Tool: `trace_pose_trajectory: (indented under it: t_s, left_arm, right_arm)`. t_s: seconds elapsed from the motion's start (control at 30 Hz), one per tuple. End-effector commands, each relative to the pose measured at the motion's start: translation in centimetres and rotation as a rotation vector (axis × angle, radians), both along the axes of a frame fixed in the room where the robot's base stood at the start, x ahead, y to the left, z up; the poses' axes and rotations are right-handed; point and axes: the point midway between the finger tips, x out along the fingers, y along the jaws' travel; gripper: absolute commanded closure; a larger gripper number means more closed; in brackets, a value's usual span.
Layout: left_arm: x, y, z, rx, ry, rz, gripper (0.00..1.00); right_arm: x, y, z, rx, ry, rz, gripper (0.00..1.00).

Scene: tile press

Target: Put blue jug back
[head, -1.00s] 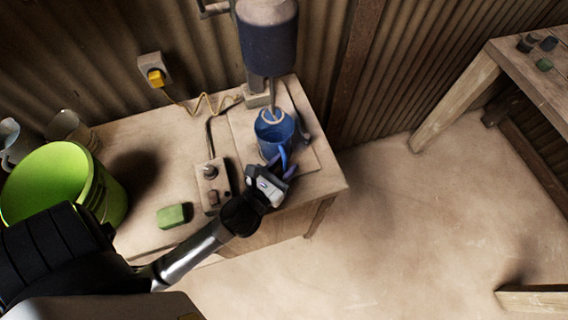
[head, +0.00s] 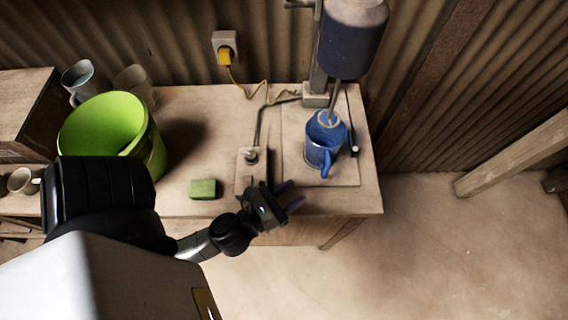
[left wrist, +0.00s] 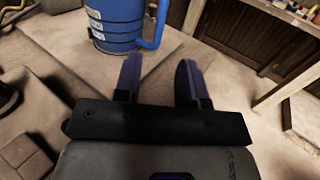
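The blue jug (head: 321,144) stands upright on the base board of the mixer (head: 352,40), with the mixer's shaft reaching down into it. Its handle points toward the front. My left gripper (head: 291,196) is open and empty at the front edge of the bench, in front of the jug and a little to its left, apart from it. In the left wrist view the jug (left wrist: 116,24) shows at the top, beyond the two spread fingers (left wrist: 158,78), with nothing between them. My right gripper is in neither view.
A control box (head: 251,166) with a lever and a green sponge (head: 203,189) lie left of the jug. A lime green bucket (head: 150,140) and two pale jugs (head: 82,80) stand at the left. A yellow plug (head: 225,56) sits in the wall socket. Open floor lies right of the bench.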

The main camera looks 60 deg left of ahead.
Motion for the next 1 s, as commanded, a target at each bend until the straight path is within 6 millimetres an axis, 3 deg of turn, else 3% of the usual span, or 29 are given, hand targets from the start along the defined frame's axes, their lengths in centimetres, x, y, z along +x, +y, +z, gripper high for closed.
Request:
trace_pose_trajectory:
  t_s: [0.3, 1.0]
  left_arm:
    - [-1.9, -0.2, -0.1, 0.000, 0.000, 0.002, 0.63]
    - [-2.0, -0.2, 0.0, 0.001, 0.000, 0.001, 0.63]
  right_arm:
    - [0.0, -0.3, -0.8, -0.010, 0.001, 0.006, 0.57]
    - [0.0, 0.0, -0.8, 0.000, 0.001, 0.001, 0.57]
